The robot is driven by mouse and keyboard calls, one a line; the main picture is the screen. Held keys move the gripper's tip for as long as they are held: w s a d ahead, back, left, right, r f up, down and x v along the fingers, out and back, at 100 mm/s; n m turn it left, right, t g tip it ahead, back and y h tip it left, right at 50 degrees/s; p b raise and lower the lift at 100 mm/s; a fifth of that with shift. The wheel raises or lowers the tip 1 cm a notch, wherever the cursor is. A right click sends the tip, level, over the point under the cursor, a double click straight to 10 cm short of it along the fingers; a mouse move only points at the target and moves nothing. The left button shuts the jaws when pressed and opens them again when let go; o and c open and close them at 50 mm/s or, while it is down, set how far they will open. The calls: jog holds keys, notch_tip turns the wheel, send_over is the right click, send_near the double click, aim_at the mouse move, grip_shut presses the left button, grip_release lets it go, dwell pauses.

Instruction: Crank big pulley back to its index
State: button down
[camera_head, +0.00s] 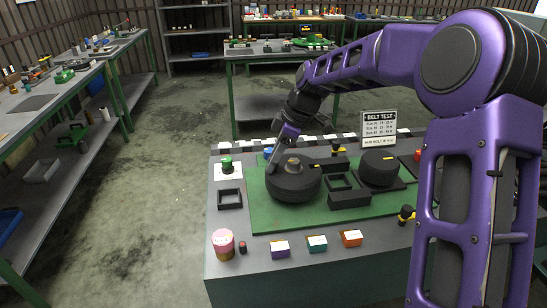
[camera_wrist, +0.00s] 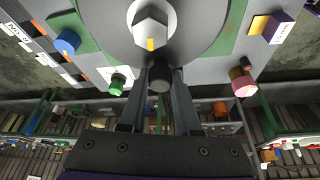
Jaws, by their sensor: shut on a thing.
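The big pulley (camera_head: 294,187) is a thick black disc lying flat on the left of the green mat (camera_head: 265,220). Its pale hexagonal hub (camera_wrist: 152,24) carries a yellow mark (camera_wrist: 151,44), and the dark disc (camera_wrist: 205,42) surrounds it in the wrist view. My gripper (camera_head: 273,166) points down at the pulley's left side. In the wrist view my gripper (camera_wrist: 161,72) is shut on a dark round crank knob (camera_wrist: 159,80) near the rim. The index mark cannot be made out clearly.
A smaller black pulley (camera_head: 379,167) with a yellow mark stands right, near black blocks (camera_head: 349,200). A "BELT TEST" sign (camera_head: 380,129) stands behind. A green knob (camera_head: 226,162), a pink-topped jar (camera_head: 223,243) and coloured boxes (camera_head: 317,243) line the bench edges.

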aim_at(300, 172)
jog(key=c, duration=0.6)
grip_release()
jog(key=p+v, duration=0.1)
jog(key=v, duration=1.6)
jog(key=shift+r, duration=0.25)
